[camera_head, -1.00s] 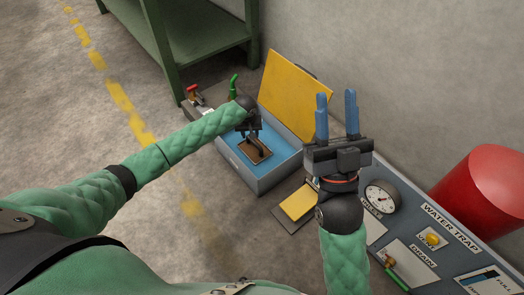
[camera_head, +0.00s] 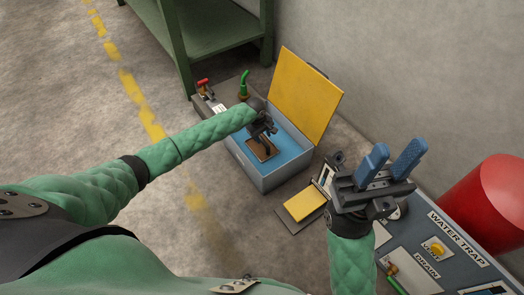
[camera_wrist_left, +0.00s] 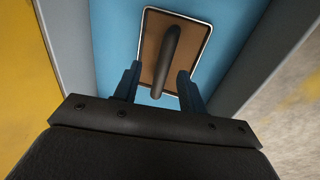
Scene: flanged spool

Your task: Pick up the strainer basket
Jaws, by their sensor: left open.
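The strainer basket is a brown rectangular piece with a pale rim (camera_wrist_left: 191,45) and a dark upright handle (camera_wrist_left: 167,50). It sits inside the open blue-lined box, and the basket also shows in the head view (camera_head: 259,151). My left gripper (camera_wrist_left: 158,82) is open over the basket, its two dark blue fingers apart. The near end of the handle appears in the gap between the fingers, which do not seem to touch it. My right gripper (camera_head: 396,152) has its blue fingers apart and empty, raised over the grey panel, away from the basket.
The grey box (camera_head: 264,182) has a raised yellow lid (camera_head: 304,95) on its wall side. A red-handled valve (camera_head: 204,88) and a green fitting (camera_head: 244,88) stand behind it. A labelled panel (camera_head: 446,262), red cylinder (camera_head: 490,205) and green bench (camera_head: 225,28) surround the area.

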